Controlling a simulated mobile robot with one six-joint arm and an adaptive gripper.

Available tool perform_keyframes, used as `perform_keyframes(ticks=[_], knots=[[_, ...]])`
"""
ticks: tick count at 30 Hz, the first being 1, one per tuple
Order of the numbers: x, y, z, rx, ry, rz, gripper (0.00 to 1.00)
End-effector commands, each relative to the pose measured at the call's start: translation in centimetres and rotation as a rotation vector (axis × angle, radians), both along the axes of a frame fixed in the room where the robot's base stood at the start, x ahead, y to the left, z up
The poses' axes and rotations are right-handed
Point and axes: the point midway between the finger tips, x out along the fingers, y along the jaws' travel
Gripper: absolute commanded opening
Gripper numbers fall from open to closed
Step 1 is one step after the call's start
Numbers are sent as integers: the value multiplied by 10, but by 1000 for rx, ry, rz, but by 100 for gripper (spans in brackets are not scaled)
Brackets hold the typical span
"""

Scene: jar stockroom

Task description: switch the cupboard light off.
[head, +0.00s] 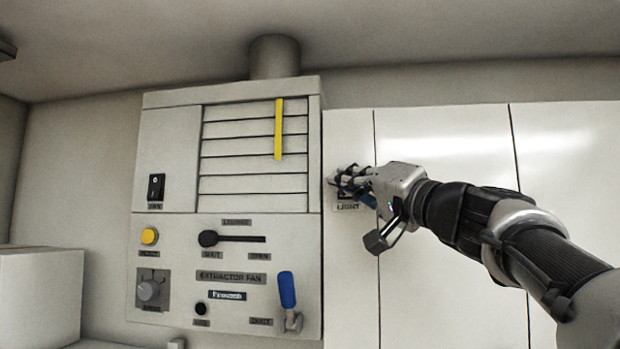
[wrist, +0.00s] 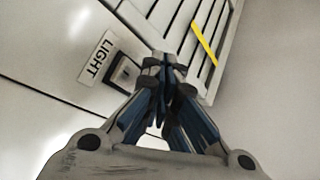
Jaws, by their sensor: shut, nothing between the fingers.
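Which way the rocker is pressed is too small to tell.
An extractor fan unit (head: 175,220) stands left of the switch, with a black rocker switch (head: 156,187), a yellow button (head: 149,236), a louvre slider (head: 208,239), a knob (head: 149,290) and a blue-handled valve (head: 287,290). Plain white cupboard panels (head: 440,135) lie to the right.

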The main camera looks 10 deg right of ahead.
Motion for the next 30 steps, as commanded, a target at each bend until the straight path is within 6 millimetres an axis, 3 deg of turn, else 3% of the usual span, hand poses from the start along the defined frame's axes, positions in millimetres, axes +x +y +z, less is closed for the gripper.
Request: perform_keyframes(ticks=[16, 30], knots=[[-12, 4, -2, 0, -2, 0, 0], [-52, 17, -9, -1, -2, -1, 0]])
